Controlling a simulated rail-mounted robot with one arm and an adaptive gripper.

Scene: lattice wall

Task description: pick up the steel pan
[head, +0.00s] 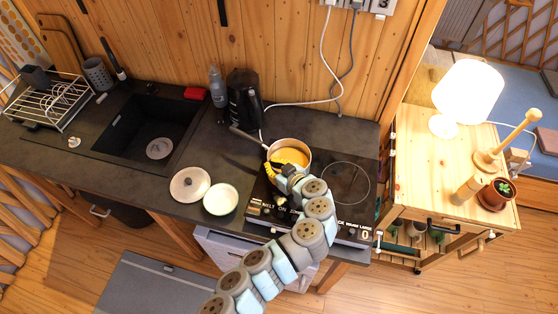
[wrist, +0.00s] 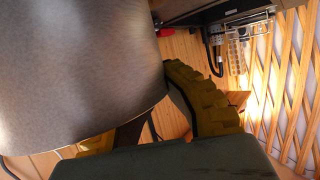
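The steel pan (head: 289,147) sits over the left part of the black cooktop, with yellow contents inside and its handle (head: 247,138) pointing to the upper left. My gripper (head: 270,166) is at the pan's left front side, with its yellow fingers close against the rim. In the wrist view a large grey metal surface, which looks like the pan's wall (wrist: 75,70), fills the upper left and hides part of one finger. The other yellow finger (wrist: 205,100) shows to its right. I cannot tell whether the fingers are closed on the pan.
The cooktop (head: 345,185) has a free right burner. A black kettle (head: 244,97) and a grey bottle (head: 217,86) stand behind the pan. A lamp (head: 467,88) stands on the right-hand table.

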